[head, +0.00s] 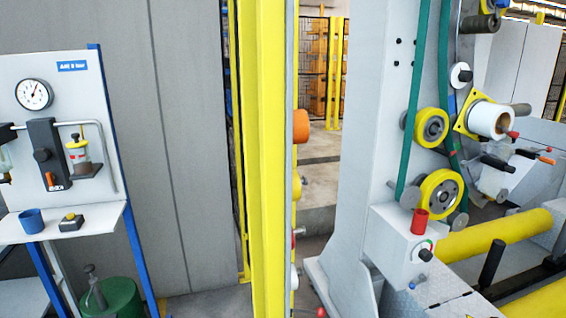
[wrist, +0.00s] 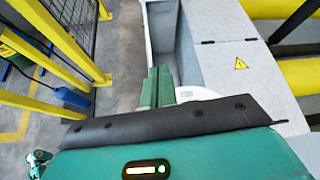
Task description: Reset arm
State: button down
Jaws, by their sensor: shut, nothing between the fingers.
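My gripper (wrist: 158,85) shows in the wrist view as two green fingers side by side, shut and empty. It points out over a grey metal channel (wrist: 160,28) in the machine base and touches nothing that I can see. The dark edge and green housing of my wrist fill the lower part of that view. My arm and gripper do not show in the head view.
A yellow post (head: 262,150) stands mid-view, left of the grey wrapping machine (head: 375,120) with its green belts. A panel with a gauge (head: 34,94) and shelf is at left. Yellow rollers (head: 495,234) lie at right. A yellow fence (wrist: 50,40) stands left in the wrist view.

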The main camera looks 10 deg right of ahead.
jog(key=w+a+r+n+g+y, duration=0.1)
jog(key=w+a+r+n+y, duration=0.2)
jog(key=a+r, duration=0.35)
jog(key=w+a+r+n+g, duration=0.1)
jog(key=w+a+r+n, duration=0.2)
jog(key=a+r+n, duration=0.3)
jog(key=s+a+r+n+g+y, duration=0.1)
jog(key=a+r+n+g, duration=0.1)
jog(key=a+r+n, duration=0.6)
jog(key=s+a+r+n+g, duration=0.15)
jog(key=a+r, duration=0.25)
jog(key=a, duration=0.8)
jog(key=s+a+r+n+h, duration=0.2)
jog(key=s+a+r+n, duration=0.3)
jog(key=s, duration=0.5)
jog(key=s+a+r+n+h, duration=0.2)
jog(key=s+a+r+n, duration=0.3)
jog(key=s+a+n, duration=0.5)
jog(key=shift+s+a+r+g, duration=0.15)
jog(key=shift+s+a+g, duration=0.3)
jog(key=shift+s+a, duration=0.55)
jog(key=c, duration=2.1)
grip_release()
jog(key=shift+w+a, duration=0.2)
